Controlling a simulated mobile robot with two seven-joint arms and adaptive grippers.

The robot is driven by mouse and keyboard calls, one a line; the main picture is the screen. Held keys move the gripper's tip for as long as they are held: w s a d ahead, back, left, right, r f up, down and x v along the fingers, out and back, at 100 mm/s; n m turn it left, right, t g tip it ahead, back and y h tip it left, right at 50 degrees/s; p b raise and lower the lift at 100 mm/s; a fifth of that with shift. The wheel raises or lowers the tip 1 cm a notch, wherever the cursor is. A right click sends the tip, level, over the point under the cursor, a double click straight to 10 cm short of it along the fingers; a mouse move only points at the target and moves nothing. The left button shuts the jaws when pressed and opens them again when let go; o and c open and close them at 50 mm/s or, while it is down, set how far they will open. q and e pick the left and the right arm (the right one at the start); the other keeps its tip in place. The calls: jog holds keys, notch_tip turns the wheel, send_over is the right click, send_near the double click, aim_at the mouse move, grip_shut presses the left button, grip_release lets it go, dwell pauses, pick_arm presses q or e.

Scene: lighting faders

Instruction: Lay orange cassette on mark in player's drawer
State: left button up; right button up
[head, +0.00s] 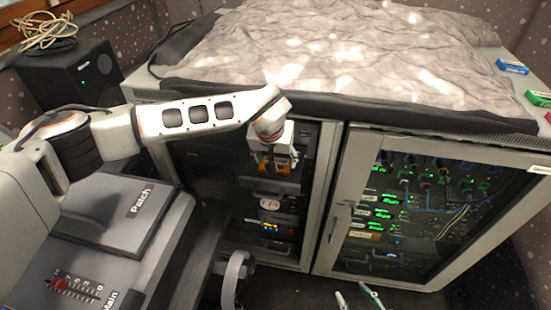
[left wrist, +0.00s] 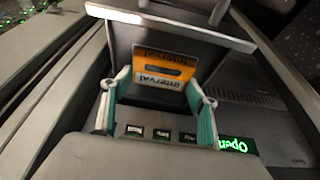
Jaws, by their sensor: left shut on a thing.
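The orange cassette (left wrist: 163,72), with a white "Interval" label, stands on edge between the teal-padded fingers of my left gripper (left wrist: 158,82). The player's drawer (left wrist: 165,27) is pulled out, its grey front behind the cassette in the left wrist view. The player's buttons and green "Open" display (left wrist: 233,145) are nearer. In the head view my left gripper (head: 275,160) is in front of the open rack bay, with some orange of the cassette (head: 284,169) below it. The mark is hidden. My right gripper (head: 358,299) shows only its spread fingertips at the bottom edge.
A glass cabinet door (head: 400,215) closes the right bay. A fader desk (head: 100,230) is at lower left, a black speaker (head: 72,75) behind it. A crumpled grey cloth (head: 340,60) covers the cabinet top; green (head: 538,98) and blue (head: 511,67) cassettes lie at its right.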

pick_arm(q)
jog(key=shift+r, duration=0.15)
jog(key=shift+f, duration=0.2)
jog(key=o, duration=1.1)
jog(key=shift+r, duration=0.1)
jog(key=shift+r, duration=0.25)
jog(key=p+v, duration=0.1)
jog(key=v, duration=1)
jog(key=shift+s+a+r, duration=0.1)
jog(key=shift+s+r, duration=0.15)
